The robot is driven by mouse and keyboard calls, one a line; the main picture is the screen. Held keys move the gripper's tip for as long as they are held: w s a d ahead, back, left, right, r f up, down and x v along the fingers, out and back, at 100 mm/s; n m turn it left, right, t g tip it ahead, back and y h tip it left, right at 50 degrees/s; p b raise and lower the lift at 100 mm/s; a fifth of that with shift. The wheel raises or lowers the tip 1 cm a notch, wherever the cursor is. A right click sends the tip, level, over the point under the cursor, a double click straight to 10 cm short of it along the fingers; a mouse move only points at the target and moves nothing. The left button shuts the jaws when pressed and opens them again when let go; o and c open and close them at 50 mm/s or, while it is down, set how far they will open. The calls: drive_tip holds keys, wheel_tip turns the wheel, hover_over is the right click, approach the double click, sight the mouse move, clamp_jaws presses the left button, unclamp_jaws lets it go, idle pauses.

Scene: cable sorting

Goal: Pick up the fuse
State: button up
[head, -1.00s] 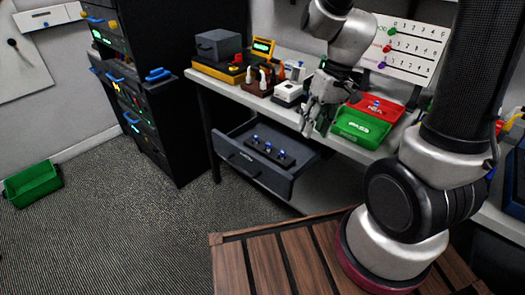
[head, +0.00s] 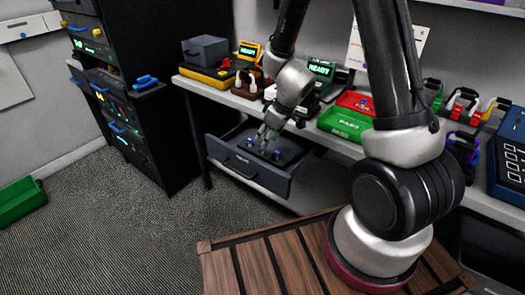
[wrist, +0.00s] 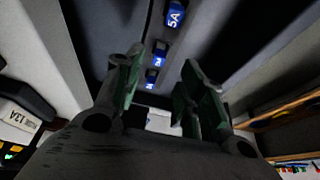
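Several blue fuses stand in a row in the open drawer (head: 245,170) under the bench. In the head view one fuse (head: 250,142) shows left of my gripper and another (head: 277,155) to its right. In the wrist view the nearest-looking fuse (wrist: 174,15) reads "5A". Two smaller-looking fuses (wrist: 159,49) and (wrist: 152,75) line up below it, their labels too small to read. My gripper (head: 264,147) points down over the drawer. In the wrist view its green-padded fingers (wrist: 160,85) are apart with nothing held between them. Contact with a fuse cannot be told.
A green tray (head: 345,124) and a red tray (head: 352,99) sit on the bench (head: 220,97) above the drawer. A dark cabinet (head: 180,100) stands left of the drawer. The drawer walls and bench edge are close around my gripper.

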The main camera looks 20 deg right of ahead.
drive_tip(key=x, duration=0.4)
drive_tip(key=shift+w+f, duration=0.1)
drive_tip(key=shift+f, duration=0.25)
drive_tip(key=c, duration=0.8)
drive_tip(key=shift+r, duration=6.55)
